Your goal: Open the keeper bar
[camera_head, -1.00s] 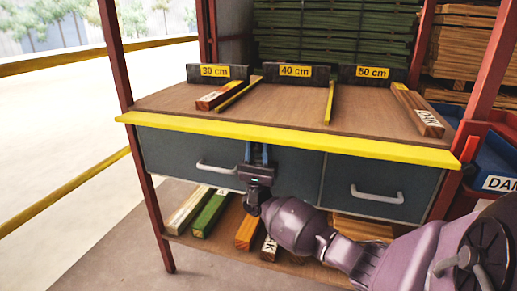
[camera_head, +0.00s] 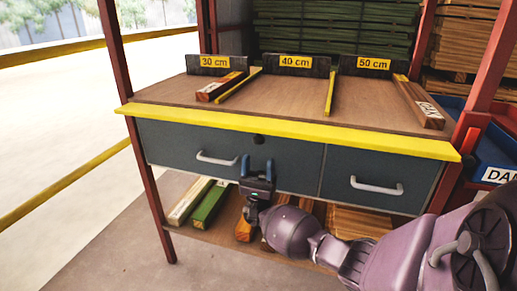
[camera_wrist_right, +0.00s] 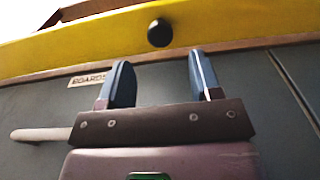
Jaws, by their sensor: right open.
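I cannot pick out a keeper bar for certain. A small round black knob (camera_head: 258,139) sits just under the bench's yellow front edge, at the top of the left drawer (camera_head: 180,143). The knob also shows in the right wrist view (camera_wrist_right: 159,32), against the yellow edge. My right gripper (camera_head: 257,162) is open and empty, just below the knob and apart from it. In the wrist view its two blue fingers (camera_wrist_right: 159,64) point up, with the knob above the gap between them. My left gripper is not in view.
The left drawer's handle (camera_head: 216,159) is left of my gripper; the right drawer's handle (camera_head: 376,186) is to its right. Both drawers look shut. Boards lie on the bench top (camera_head: 295,100) and lower shelf. A blue bin (camera_head: 490,150) stands at the right.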

